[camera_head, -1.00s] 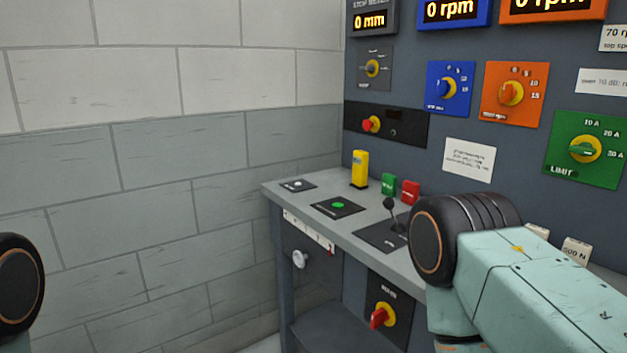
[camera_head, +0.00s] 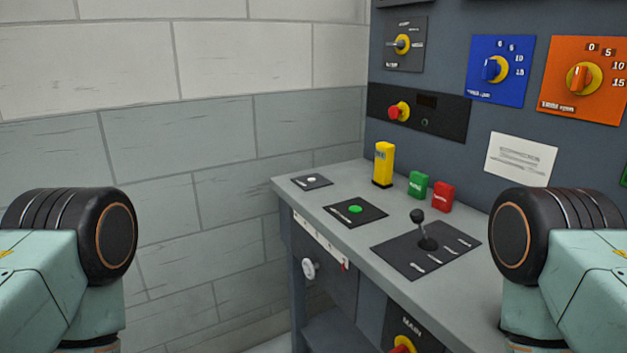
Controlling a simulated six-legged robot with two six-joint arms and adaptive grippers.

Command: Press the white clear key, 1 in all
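A small white key (camera_head: 312,180) sits on a dark plate at the far left end of the grey desk top. Its label is too small to read. Nothing covers it. My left arm shows at the lower left and my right arm at the lower right. Both arms are apart from the white key. Neither arm's gripper fingers show in the view.
A green button (camera_head: 355,209) on a dark plate lies right of the white key. A yellow block (camera_head: 383,165), green block (camera_head: 418,185) and red block (camera_head: 443,197) stand behind. A black lever (camera_head: 426,236) rises from the desk. A block wall (camera_head: 180,150) is at left.

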